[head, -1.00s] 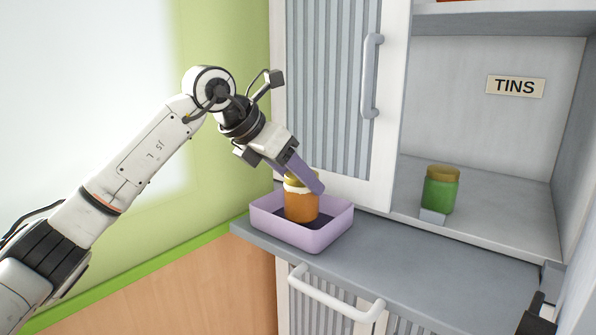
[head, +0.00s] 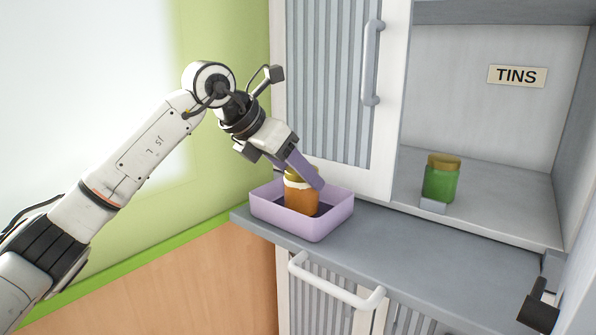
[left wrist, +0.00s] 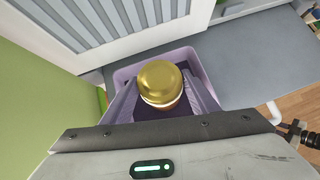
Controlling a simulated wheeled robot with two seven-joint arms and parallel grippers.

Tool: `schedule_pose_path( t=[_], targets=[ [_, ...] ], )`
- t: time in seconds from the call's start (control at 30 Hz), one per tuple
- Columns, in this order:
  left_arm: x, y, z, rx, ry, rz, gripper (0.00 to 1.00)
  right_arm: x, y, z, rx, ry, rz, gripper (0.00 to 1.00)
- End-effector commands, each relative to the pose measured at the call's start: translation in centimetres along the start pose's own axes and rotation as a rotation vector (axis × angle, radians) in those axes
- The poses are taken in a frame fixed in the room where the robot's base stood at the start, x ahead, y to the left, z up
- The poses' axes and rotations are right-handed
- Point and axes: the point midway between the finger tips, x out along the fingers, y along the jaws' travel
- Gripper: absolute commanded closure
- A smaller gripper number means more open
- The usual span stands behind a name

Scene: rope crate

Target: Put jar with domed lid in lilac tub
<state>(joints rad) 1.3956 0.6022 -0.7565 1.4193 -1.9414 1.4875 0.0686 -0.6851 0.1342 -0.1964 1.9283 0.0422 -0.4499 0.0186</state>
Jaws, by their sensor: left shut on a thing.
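The jar with the domed lid (head: 301,203) has an amber body, a pale band and a gold lid. It is upright inside the lilac tub (head: 318,228), with its lower part below the rim in the head view. My left gripper (head: 304,183) reaches down from the upper left and is shut on the jar near its top. In the left wrist view the gold lid (left wrist: 160,80) sits between the two lilac fingers, within the tub walls (left wrist: 126,74). I cannot tell whether the jar's base touches the tub floor.
The tub stands at the left end of a grey counter (head: 405,250). A ribbed cabinet door (head: 325,80) rises behind the tub. Mid-counter is clear.

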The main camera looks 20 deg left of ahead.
Motion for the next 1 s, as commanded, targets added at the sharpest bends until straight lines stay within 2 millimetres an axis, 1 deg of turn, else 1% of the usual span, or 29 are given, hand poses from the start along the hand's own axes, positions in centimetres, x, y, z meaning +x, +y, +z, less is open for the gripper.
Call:
schedule_pose_path(
  t=[0.23, 0.27, 0.3, 0.37, 0.4, 0.9, 1.0],
  targets=[
    [0.20, 0.00, -0.16, 0.000, -0.004, 0.000, 1.00, 0.24, 0.03, 0.39, 0.001, -0.004, 0.000, 0.78],
    [0.17, -0.01, -0.12, 0.000, -0.004, 0.000, 0.43, 0.22, 0.03, 0.39, 0.001, -0.004, 0.000, 0.78],
    [0.16, -0.01, -0.11, 0.000, -0.004, 0.000, 0.36, 0.21, 0.03, 0.41, 0.001, -0.005, 0.000, 0.78],
    [0.17, -0.01, -0.13, 0.000, -0.004, 0.000, 0.26, 0.21, 0.04, 0.43, 0.001, -0.005, 0.001, 0.78],
    [0.18, 0.00, -0.14, 0.000, -0.003, 0.000, 0.24, 0.21, 0.04, 0.43, 0.001, -0.005, 0.001, 0.78],
    [0.29, 0.00, -0.28, 0.000, 0.001, 0.000, 0.24, 0.20, 0.07, 0.44, 0.000, -0.006, 0.001, 0.78],
    [-0.49, 0.08, 0.17, 0.001, 0.000, -0.001, 0.24, -0.37, -0.03, -0.40, 0.000, -0.001, 0.001, 0.78]
  ],
)
